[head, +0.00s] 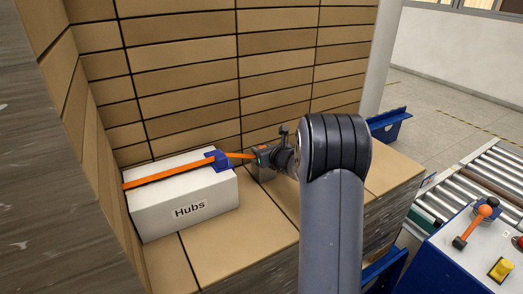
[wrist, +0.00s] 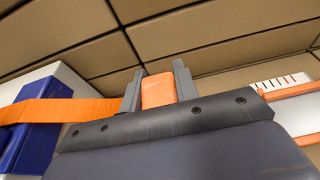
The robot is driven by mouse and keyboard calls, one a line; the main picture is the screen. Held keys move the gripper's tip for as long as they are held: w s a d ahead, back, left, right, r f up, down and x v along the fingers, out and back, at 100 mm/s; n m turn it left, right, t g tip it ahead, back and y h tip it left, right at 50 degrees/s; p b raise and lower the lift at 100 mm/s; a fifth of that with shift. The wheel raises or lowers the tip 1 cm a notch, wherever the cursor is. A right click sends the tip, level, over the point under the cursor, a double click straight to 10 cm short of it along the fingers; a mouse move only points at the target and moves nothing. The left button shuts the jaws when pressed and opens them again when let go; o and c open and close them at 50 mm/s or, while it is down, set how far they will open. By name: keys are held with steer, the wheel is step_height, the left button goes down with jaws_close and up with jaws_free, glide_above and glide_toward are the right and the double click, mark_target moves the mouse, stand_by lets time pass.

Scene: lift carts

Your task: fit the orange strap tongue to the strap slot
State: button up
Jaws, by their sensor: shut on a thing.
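The orange strap (head: 172,175) runs along the top of the white box labelled Hubs (head: 160,213). It passes over a blue piece (head: 216,160) at the box's right edge and reaches my gripper (head: 259,152). In the wrist view the strap (wrist: 70,110) crosses the blue piece (wrist: 38,148) from the left and meets my left finger. My gripper (wrist: 157,88) is shut on the orange strap tongue (wrist: 158,90), which shows between both fingers. I cannot make out the strap slot for certain in either view.
A wall of stacked cardboard boxes (head: 190,80) stands close behind. A white panel with red and dark marks and an orange edge (wrist: 285,82) lies right of my fingers. A roller conveyor (head: 480,185) and a control panel (head: 475,250) are at the right.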

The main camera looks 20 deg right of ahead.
steer(key=shift+f, duration=0.35)
steer(key=o, duration=1.6)
steer(key=shift+r, duration=0.1)
steer(key=shift+c, duration=0.2)
